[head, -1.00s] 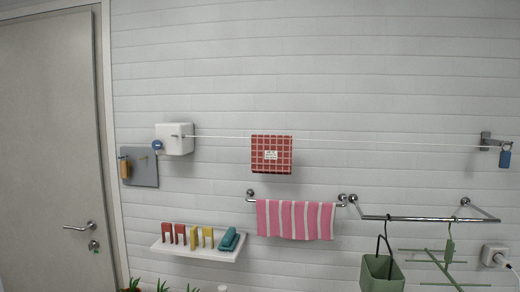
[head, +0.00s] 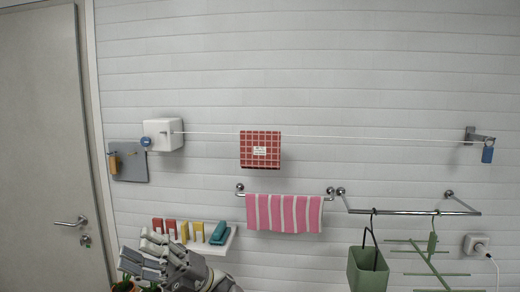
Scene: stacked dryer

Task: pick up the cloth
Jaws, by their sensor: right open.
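A red checked cloth (head: 260,149) with a small white label hangs over a thin line on the wall. A pink and white striped cloth (head: 284,213) hangs over a chrome rail below it. A folded teal item (head: 220,233), perhaps a cloth too, lies at the right end of a white shelf. My right gripper (head: 140,252) is open at the lower left, in front of the shelf's left part in the picture. It appears empty and is left of and below both hanging cloths. It hides part of the shelf. My left gripper is not in view.
The white shelf (head: 232,241) also holds red and yellow pegs (head: 184,231). A white box (head: 163,134) anchors the line at left, a bracket (head: 478,138) at right. A green bin (head: 368,271) and a green rack (head: 432,262) hang at lower right. A door stands at left.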

